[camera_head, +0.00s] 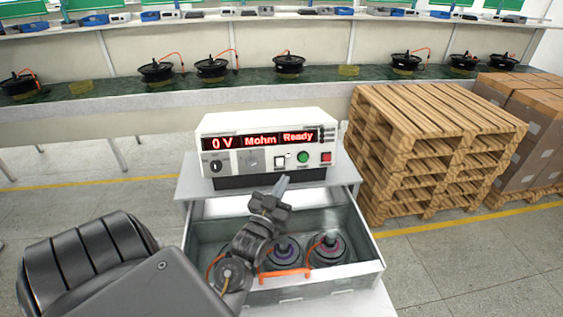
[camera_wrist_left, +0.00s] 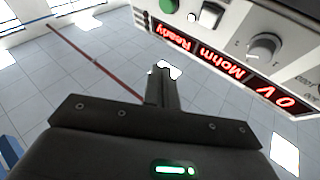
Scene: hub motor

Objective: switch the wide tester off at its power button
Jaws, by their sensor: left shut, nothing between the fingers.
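The wide tester (camera_head: 232,123) is a white box with a lit red display reading 0 V, Mohm and Ready. It stands on a grey surface behind an open drawer. My right gripper is out of view.
The open drawer (camera_head: 372,262) below holds hub motors (camera_head: 327,250) and an orange cable. Stacked wooden pallets (camera_head: 410,150) and cardboard boxes (camera_head: 540,150) stand at the right. A long bench (camera_head: 120,98) with several motors runs behind.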

